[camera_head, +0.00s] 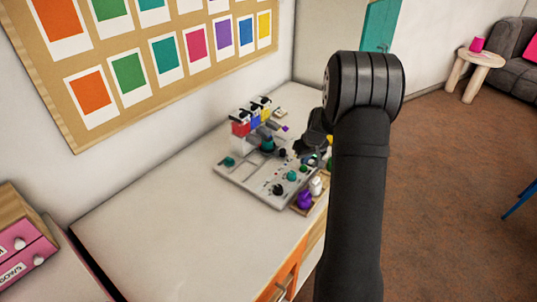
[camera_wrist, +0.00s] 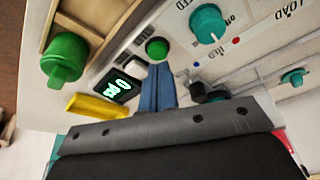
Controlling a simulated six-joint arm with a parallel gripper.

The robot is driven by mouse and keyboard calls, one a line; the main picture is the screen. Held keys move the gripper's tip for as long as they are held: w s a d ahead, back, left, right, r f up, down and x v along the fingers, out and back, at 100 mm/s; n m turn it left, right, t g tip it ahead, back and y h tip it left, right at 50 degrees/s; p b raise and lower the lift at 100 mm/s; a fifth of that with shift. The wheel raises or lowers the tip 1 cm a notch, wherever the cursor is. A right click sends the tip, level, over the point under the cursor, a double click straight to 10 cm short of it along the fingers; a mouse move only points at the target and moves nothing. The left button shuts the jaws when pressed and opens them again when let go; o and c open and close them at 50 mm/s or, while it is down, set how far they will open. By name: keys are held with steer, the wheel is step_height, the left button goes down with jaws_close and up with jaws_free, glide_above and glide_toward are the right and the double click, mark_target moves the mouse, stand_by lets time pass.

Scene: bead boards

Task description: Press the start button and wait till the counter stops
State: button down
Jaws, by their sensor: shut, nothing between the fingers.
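A green round button (camera_wrist: 157,49), which looks like the start button, sits on the light panel in the wrist view. My gripper (camera_wrist: 158,70) is shut and empty, its blue fingertips just below the button in the picture. I cannot tell if they touch it. The counter (camera_wrist: 119,87) is a small dark display left of the fingers, with glowing digits that look like "0 pcs". In the head view the bead machine (camera_head: 240,182) stands on the white desk, and my arm hides part of its right side.
A teal knob (camera_wrist: 208,23) stands right of the button. A wooden tray (camera_wrist: 87,38) with a green piece (camera_wrist: 65,57) lies left. A yellow piece (camera_wrist: 97,106) is near the counter. In the head view, purple and white pieces stand at the machine's front. The desk's left (camera_head: 150,230) is clear.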

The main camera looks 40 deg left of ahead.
steer(key=shift+f, duration=0.9)
steer(key=shift+r, duration=3.55)
